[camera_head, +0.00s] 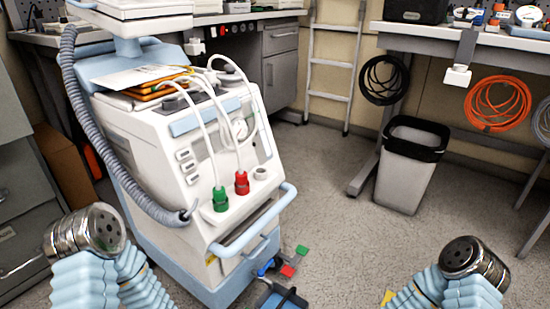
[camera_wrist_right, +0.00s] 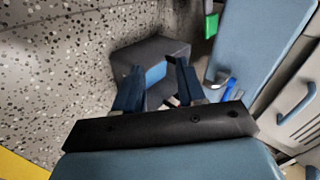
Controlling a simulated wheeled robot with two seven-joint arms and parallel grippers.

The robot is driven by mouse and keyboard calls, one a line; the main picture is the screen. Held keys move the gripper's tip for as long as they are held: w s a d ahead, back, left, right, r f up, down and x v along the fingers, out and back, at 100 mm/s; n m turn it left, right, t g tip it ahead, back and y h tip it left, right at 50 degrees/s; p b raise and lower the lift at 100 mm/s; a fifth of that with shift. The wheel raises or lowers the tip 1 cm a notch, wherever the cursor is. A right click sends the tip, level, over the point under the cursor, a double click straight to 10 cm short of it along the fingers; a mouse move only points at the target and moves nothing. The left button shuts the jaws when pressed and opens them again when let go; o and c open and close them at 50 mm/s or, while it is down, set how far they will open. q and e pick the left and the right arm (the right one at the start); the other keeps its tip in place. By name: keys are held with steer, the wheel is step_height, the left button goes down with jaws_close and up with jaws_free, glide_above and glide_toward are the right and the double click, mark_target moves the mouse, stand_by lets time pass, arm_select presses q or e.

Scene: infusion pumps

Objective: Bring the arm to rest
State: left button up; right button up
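My right gripper (camera_wrist_right: 160,75) shows in the right wrist view with its two dark blue fingers apart and nothing held between them. Beyond the fingers is a dark grey box-like thing (camera_wrist_right: 145,52) with a blue patch; I cannot tell how far off it is. In the head view, ribbed light-blue arm parts of mine with metal joints stand at the lower left and lower right. My right gripper cannot be made out clearly there. My left gripper is not seen. The white and blue pump machine (camera_head: 165,145) carries a green connector (camera_head: 220,199) and a red connector (camera_head: 242,183), each with a white tube.
Small green (camera_head: 302,250) and red (camera_head: 288,271) pieces show low beside the machine. A grey hose (camera_head: 88,130) hangs along its left side. A white bin (camera_head: 406,170) with a black liner stands under the right workbench (camera_head: 470,42). The speckled floor (camera_head: 345,225) between is clear.

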steer(key=s+d+f+n+g+h, duration=0.1)
steer(key=s+d+n+g+h, duration=0.25)
steer(key=s+d+g, duration=0.35)
step_height(320, 180, up, 14)
steer(key=s+a+t+p, duration=0.1)
steer(key=s+p, duration=0.1)
steer(key=p, duration=1.3)
steer(key=shift+s+r+t, duration=0.25)
steer(key=shift+t, duration=0.05)
